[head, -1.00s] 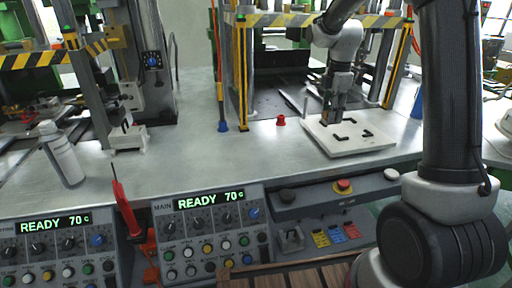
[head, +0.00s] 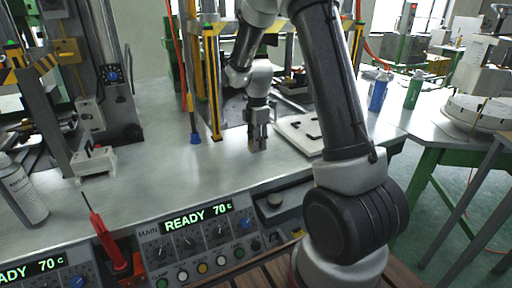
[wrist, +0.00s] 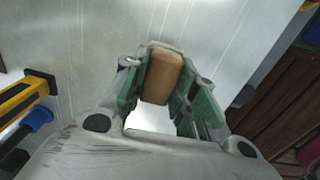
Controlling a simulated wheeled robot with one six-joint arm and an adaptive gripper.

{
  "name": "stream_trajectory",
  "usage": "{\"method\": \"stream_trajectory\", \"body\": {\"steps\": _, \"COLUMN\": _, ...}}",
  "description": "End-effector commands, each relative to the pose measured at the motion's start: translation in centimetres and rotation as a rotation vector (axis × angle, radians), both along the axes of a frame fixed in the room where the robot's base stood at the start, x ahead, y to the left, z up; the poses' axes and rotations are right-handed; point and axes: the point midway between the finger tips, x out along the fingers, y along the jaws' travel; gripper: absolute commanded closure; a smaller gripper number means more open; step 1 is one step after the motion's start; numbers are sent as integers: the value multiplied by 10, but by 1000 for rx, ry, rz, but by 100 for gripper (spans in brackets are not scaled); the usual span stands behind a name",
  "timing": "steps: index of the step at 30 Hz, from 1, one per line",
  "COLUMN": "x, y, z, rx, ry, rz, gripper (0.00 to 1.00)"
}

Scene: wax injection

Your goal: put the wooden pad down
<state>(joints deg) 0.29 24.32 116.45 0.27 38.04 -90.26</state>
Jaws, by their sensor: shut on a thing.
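The wooden pad (wrist: 162,76) is a light brown block with rounded edges. In the wrist view it sits between the green-lined fingers of my gripper (wrist: 163,88), which are shut on it. In the head view my gripper (head: 258,146) points down over the bare metal tabletop (head: 190,172), just left of a white board. The pad cannot be made out clearly there. I cannot tell whether it touches the tabletop.
The white board (head: 301,143) with black corner marks lies right of my gripper, partly behind my arm. A yellow-black post (head: 212,95) and blue-footed rod (head: 195,138) stand left. Control panels (head: 195,240) line the front.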

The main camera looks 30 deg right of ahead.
Motion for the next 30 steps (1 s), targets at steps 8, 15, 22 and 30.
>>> {"method": "stream_trajectory", "body": {"steps": 8, "x": 0, "y": 0, "z": -25, "rx": 0, "ry": 0, "rz": 0, "gripper": 100}}
{"method": "stream_trajectory", "body": {"steps": 15, "x": 0, "y": 0, "z": -28, "rx": 0, "ry": 1, "rz": 0, "gripper": 100}}
{"method": "stream_trajectory", "body": {"steps": 22, "x": 0, "y": 0, "z": -27, "rx": 0, "ry": 0, "rz": 0, "gripper": 51}}
{"method": "stream_trajectory", "body": {"steps": 30, "x": 1, "y": 0, "z": -22, "rx": 0, "ry": -1, "rz": 0, "gripper": 51}}
